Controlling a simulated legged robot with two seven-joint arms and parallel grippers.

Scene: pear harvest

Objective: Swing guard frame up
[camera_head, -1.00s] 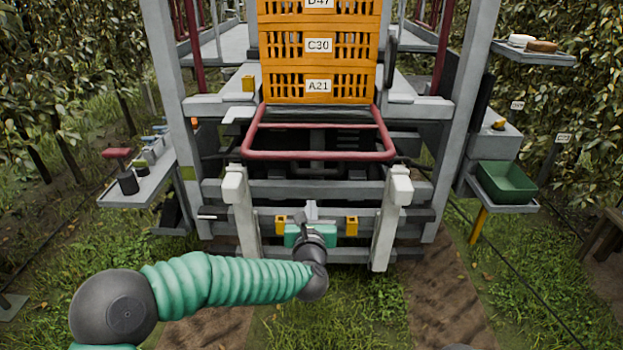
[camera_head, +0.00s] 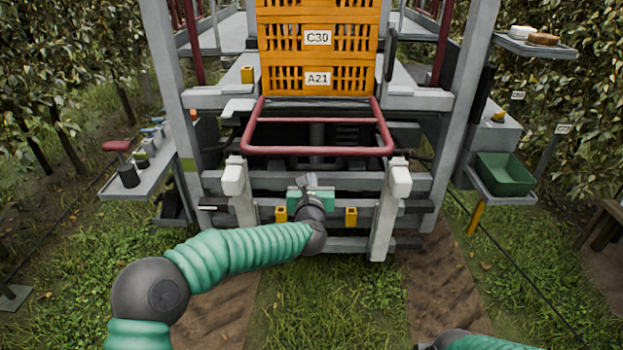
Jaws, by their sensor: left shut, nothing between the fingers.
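The guard frame (camera_head: 318,152) is a dark red tubular frame with a crossbar. It sits in front of the orange crates, tilted with its long front bar towards me, between two pale posts. My left gripper (camera_head: 305,183) is at the end of the green-sleeved arm, below the middle of the frame's front bar and apart from it. Its fingers look small and closed, with nothing visible in them. My right arm shows only as a green and dark piece at the bottom right edge; its gripper is out of view.
Orange crates (camera_head: 318,58) are stacked behind the frame. A green bin (camera_head: 505,174) stands on a right-hand shelf. A left shelf (camera_head: 150,178) holds small tools. Pale posts (camera_head: 391,215) with white caps flank my left gripper. Grass lies open in front.

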